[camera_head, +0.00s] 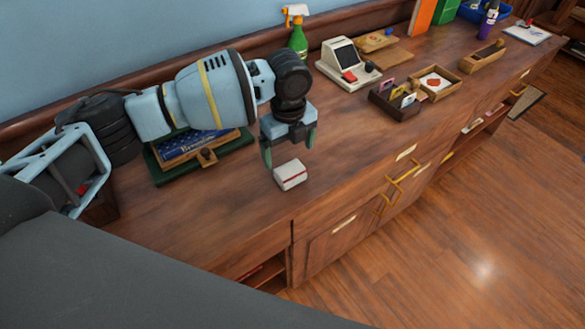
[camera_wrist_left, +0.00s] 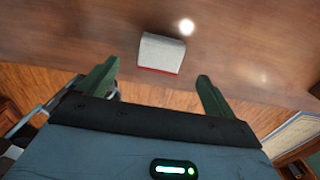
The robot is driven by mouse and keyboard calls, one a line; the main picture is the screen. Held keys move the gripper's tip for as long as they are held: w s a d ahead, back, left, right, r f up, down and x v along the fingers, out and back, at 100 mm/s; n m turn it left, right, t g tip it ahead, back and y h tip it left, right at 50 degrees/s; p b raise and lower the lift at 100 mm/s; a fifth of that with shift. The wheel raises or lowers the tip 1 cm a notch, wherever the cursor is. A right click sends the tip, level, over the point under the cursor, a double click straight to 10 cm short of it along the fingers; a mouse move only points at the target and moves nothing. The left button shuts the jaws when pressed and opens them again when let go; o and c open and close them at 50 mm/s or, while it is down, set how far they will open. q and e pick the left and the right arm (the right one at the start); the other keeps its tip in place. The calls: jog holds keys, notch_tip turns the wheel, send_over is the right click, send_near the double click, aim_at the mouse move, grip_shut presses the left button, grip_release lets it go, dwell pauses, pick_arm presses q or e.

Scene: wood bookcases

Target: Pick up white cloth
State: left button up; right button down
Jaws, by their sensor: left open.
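The white cloth (camera_head: 290,174) is a small folded white block with a red strip along one side. It lies on the wooden counter near its front edge. My left gripper (camera_head: 288,154) is open and empty, pointing down just above and behind the cloth. In the left wrist view the cloth (camera_wrist_left: 161,54) lies beyond the two green fingers (camera_wrist_left: 157,88), roughly centred between them and apart from both. My right gripper is not in view.
A green tray with a book (camera_head: 200,150) lies behind and left of the cloth. A green spray bottle (camera_head: 298,40), a cash register (camera_head: 346,65) and small wooden boxes (camera_head: 436,84) stand farther right. The counter (camera_head: 200,215) around the cloth is clear.

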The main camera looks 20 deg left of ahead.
aim_at(290, 170)
pick_arm(q)
jog(key=shift+s+f, duration=0.15)
jog(key=shift+s, duration=0.05)
jog(key=shift+f, duration=1.35)
notch_tip(290, 170, down, 5)
jog(key=shift+w+d+r, duration=0.1)
jog(key=shift+w+r, duration=0.05)
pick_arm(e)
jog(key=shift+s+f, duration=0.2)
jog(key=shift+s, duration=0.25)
pick_arm(q)
jog(key=shift+c, duration=0.3)
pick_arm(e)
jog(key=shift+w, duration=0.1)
pick_arm(q)
jog(key=c, duration=1)
jog(key=shift+r, duration=0.1)
